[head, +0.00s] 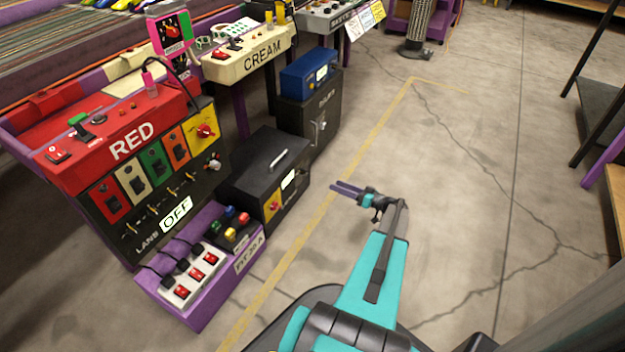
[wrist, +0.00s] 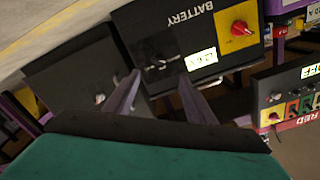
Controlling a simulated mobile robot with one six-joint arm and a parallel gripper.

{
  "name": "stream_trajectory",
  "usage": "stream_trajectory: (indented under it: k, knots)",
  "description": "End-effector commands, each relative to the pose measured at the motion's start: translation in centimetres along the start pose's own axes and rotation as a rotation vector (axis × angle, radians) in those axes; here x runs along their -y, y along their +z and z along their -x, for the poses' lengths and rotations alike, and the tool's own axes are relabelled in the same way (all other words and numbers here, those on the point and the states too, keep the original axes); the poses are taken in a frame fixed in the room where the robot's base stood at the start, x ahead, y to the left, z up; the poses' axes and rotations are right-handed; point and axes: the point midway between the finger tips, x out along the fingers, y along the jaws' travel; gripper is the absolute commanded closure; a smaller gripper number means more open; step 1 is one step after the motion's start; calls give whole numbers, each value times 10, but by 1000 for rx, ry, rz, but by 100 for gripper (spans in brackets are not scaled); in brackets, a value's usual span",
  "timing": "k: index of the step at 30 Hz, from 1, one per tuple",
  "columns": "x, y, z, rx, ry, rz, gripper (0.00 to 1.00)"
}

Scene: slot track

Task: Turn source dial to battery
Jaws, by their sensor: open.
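My gripper (head: 336,187) is open and empty over the floor, to the right of a black box (head: 250,170). In the wrist view its two purple fingers (wrist: 160,75) are spread apart toward a black box lettered BATTERY (wrist: 150,22). That box carries a red knob (wrist: 239,28) on a yellow panel and a white display (wrist: 201,59) too blurred to read. The red knob also shows in the head view (head: 273,207). A dark metallic fitting (wrist: 158,63) shows between the fingertips. I cannot tell which control is the source dial.
A taller dark box (head: 322,105) with a knob and a blue unit (head: 308,72) on top stands behind. The red console (head: 130,130) has an OFF sign (head: 176,213). A purple crate (head: 200,312) holds a power strip. Floor (head: 470,190) to the right is clear.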

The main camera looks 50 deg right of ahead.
Motion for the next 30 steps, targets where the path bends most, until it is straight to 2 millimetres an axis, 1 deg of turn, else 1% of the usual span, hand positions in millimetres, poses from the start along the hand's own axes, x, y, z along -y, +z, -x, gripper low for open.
stream_trajectory:
  k: [8,14,20,30]
  knots:
    - [-4,-3,10,-7,12,0,50]
    - [-6,-3,8,-8,15,-1,50]
    - [-7,-2,-8,-7,14,-1,50]
    - [-8,-2,-55,-7,14,0,50]
